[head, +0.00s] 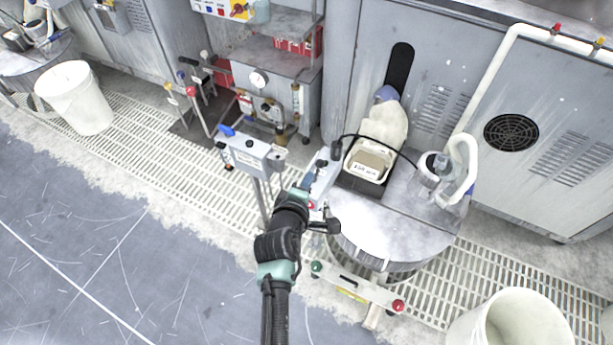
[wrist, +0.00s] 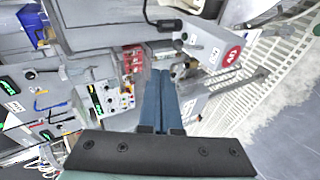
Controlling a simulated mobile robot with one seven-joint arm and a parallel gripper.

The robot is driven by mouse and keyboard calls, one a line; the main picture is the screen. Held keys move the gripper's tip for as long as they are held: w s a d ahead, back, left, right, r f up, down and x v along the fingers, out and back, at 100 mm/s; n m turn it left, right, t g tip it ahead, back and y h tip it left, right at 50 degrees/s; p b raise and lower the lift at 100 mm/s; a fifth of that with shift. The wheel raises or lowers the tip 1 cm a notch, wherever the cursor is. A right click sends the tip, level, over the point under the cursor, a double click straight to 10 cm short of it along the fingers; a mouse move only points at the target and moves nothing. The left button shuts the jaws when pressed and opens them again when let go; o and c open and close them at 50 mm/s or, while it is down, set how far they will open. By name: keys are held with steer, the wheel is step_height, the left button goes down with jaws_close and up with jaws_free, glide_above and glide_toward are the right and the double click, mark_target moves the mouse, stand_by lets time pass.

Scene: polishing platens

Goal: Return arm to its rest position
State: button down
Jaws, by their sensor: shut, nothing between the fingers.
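My arm (head: 274,275) reaches up from the bottom middle of the head view, out over the floor grating beside the round platen table (head: 390,235). Its far end is near the table's left edge, and the fingers cannot be made out clearly there. In the wrist view my gripper (wrist: 161,74) shows two blue fingers side by side, closed together with nothing held between them. The fingers point toward machine panels and valves. I cannot tell whether they touch anything.
A control box on a post (head: 250,155) stands just left of my arm's end. A white tub (head: 368,162) and a bottle (head: 430,170) stand on the table. A low bar with green and red knobs (head: 357,287) is in front. White buckets (head: 75,97) (head: 515,325) stand left and right. Grey floor (head: 80,250) is clear.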

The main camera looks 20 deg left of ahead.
steer(key=shift+s+d+r, duration=0.1)
steer(key=shift+s+r, duration=0.25)
steer(key=shift+s, duration=0.1)
stand_by(0.3)
